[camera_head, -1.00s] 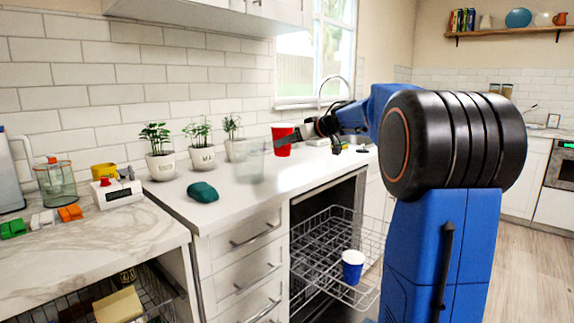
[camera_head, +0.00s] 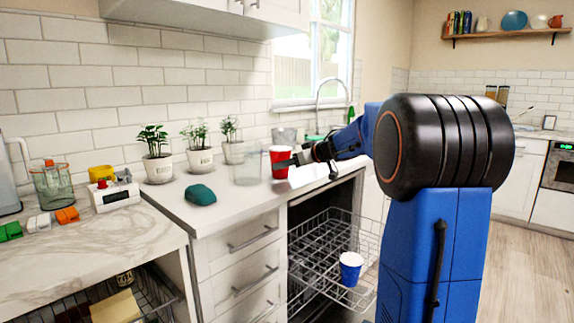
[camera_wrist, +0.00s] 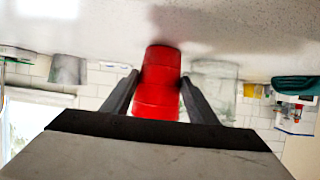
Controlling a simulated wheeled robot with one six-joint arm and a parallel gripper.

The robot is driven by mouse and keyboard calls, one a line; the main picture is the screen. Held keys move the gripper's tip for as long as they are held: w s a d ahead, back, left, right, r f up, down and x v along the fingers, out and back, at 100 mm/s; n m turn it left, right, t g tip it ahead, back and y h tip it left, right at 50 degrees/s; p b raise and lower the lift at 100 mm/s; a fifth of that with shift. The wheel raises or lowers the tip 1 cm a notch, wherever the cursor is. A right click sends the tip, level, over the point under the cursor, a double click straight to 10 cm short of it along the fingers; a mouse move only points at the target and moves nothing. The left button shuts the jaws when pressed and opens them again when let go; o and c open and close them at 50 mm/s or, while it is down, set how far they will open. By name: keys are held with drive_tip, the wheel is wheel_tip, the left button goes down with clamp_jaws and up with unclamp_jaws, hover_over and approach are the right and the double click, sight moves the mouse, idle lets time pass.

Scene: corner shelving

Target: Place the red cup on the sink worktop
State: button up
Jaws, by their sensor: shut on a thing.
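The red cup (camera_head: 280,163) is upright at the worktop's front part, in front of the window. My gripper (camera_head: 301,158) comes from the right and is shut on it. In the wrist view, which is upside down, the two fingers hold the red cup (camera_wrist: 160,85) from both sides. Its base is at or very close to the white worktop (camera_head: 232,202), with a shadow beside it. I cannot tell whether it touches. The sink basin is hidden behind my arm; its tap (camera_head: 318,100) shows.
A clear glass container (camera_head: 246,170) stands just left of the cup. Potted plants (camera_head: 198,158) line the wall, and a teal lump (camera_head: 201,194) lies nearer the front. Below, an open dishwasher rack (camera_head: 318,262) sticks out with a blue cup (camera_head: 351,268).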

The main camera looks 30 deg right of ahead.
drive_tip(key=o, duration=1.1)
drive_tip(key=shift+s+r, duration=0.1)
drive_tip(key=v, duration=1.1)
drive_tip(key=shift+s+d+r, duration=0.15)
drive_tip(key=shift+s, duration=0.2)
